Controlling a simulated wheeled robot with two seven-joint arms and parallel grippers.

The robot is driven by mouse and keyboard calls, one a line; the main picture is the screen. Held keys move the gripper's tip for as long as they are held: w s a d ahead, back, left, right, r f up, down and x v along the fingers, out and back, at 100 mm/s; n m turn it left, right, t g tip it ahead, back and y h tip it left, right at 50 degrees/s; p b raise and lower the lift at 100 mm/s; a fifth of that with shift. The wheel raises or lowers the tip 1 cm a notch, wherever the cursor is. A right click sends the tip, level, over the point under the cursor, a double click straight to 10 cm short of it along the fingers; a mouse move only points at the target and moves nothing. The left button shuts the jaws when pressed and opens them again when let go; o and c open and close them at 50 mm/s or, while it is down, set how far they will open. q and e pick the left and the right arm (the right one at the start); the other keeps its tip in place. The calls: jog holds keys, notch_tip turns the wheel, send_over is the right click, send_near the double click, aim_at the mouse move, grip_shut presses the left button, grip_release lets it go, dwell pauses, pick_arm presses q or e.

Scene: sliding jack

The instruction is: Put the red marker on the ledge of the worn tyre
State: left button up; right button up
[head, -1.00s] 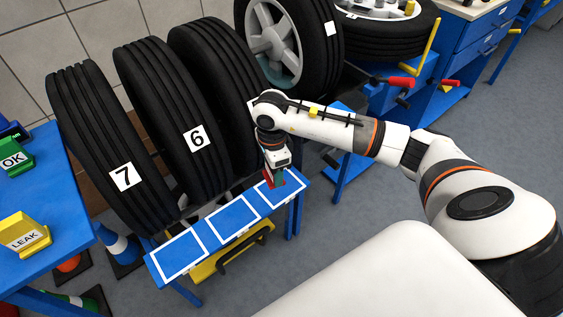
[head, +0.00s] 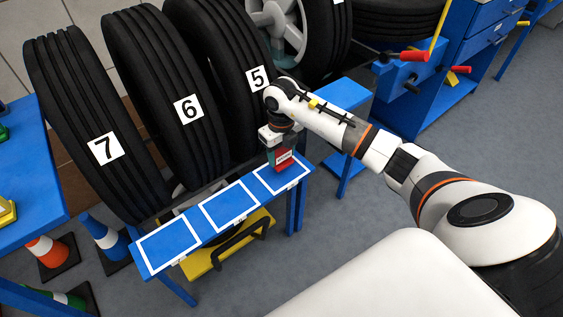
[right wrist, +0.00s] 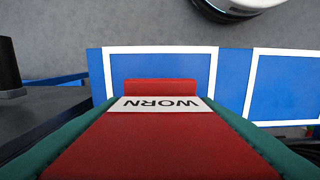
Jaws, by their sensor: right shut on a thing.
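The red marker (head: 284,164), labelled WORN in the right wrist view (right wrist: 160,145), is in my right gripper (head: 284,153), which is shut on it. It is upright over the right-hand white-outlined square (head: 281,181) of the blue ledge (head: 229,207), in front of tyre 5 (head: 238,110). I cannot tell whether its base touches the ledge. In the right wrist view the marker's base lies within the white outline. Tyre 6 (head: 165,130) and tyre 7 (head: 85,120) stand to the left, behind the other two squares, which are empty. My left gripper is out of view.
A blue table (head: 30,190) is at the left with a yellow block (head: 5,209) at its edge. Blue (head: 105,237) and orange (head: 50,250) striped cones stand on the floor. A blue workbench with red handles (head: 405,57) is at the back right.

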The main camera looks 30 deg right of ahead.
aim_at(282, 161)
notch_tip(282, 161, down, 4)
jog(key=shift+r, duration=0.25)
pick_arm(q)
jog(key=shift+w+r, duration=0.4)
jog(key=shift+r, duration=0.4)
jog(key=shift+b, duration=0.3)
pick_arm(e)
jog(key=shift+f, duration=0.15)
jog(key=o, duration=1)
pick_arm(q)
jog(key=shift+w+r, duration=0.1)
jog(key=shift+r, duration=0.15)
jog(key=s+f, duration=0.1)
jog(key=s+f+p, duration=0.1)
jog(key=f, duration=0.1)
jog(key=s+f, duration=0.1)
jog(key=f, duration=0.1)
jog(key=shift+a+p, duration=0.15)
jog(key=shift+p, duration=0.15)
pick_arm(e)
notch_tip(282, 161, up, 12)
jog(key=shift+r, duration=0.1)
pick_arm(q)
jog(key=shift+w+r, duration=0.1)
